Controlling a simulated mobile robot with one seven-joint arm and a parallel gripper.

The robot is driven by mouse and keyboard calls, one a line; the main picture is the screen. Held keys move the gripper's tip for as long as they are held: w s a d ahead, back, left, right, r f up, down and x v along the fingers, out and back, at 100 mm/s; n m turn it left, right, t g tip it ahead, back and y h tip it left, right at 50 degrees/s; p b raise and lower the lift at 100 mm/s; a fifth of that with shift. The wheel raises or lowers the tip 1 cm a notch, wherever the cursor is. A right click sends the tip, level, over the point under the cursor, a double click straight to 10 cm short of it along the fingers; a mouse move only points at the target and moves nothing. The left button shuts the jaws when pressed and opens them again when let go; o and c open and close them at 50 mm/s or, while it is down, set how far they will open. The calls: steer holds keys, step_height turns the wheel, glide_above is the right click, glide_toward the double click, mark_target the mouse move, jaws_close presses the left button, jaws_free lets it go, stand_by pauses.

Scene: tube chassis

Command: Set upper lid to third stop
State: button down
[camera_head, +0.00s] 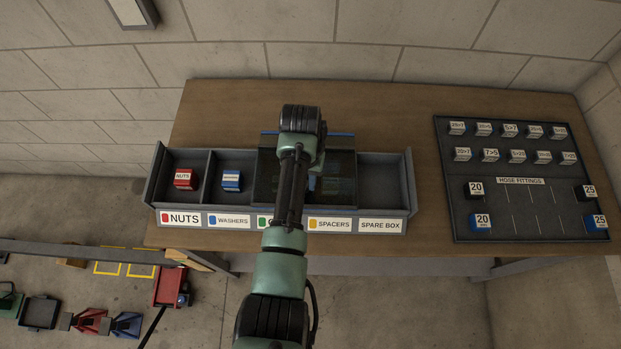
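A long grey tray (384,156) with labelled compartments stands on the bench. A dark, see-through lid panel (343,170) covers its middle, over about the third and fourth compartments. A thin blue strip (341,134) runs along its back edge. I cannot tell whether this is one lid or two stacked lids, nor make out any stop marks. My arm crosses in front of the panel and hides its middle.
A red nuts box (184,179) and a blue washers box (231,180) sit in the two left compartments. The right-end compartment looks empty. A dark hose-fittings board (520,205) with several small blocks lies right on the wooden bench (225,100). Carts and coloured items stand on the floor lower left.

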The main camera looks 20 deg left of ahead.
steer(key=c, duration=0.6)
jaws_free()
steer(key=shift+w, duration=0.1)
steer(key=shift+r, duration=0.15)
step_height(320, 180, up, 13)
